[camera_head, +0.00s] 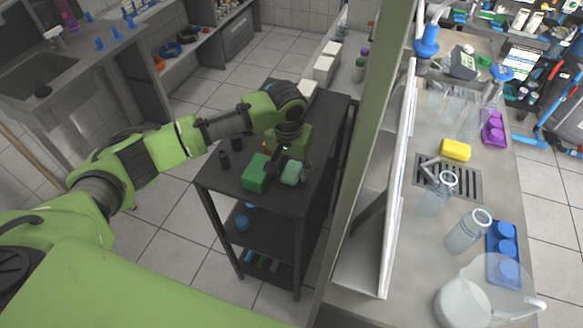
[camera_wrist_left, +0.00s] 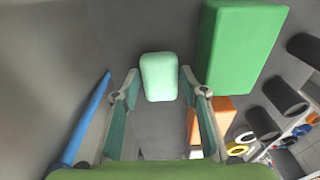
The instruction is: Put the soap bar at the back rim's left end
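The pale mint-green block with rounded edges, which looks like the soap bar (camera_head: 293,173), lies on the dark top of a cart (camera_head: 322,145). My left gripper (camera_head: 285,154) points down at it from just behind. In the left wrist view the soap bar (camera_wrist_left: 160,78) shows between and just beyond the spread fingertips of my left gripper (camera_wrist_left: 159,80). Narrow gaps show on both sides of it, and nothing is held. I cannot tell which edge is the back rim. My right gripper is in neither view.
A darker green box (camera_head: 256,173) stands close beside the soap bar; it is also in the left wrist view (camera_wrist_left: 238,45). Dark cylinders (camera_head: 224,160) stand at the cart's left. An orange block (camera_wrist_left: 208,118) is near the right finger. A counter with a yellow sponge (camera_head: 455,150) and glassware is right.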

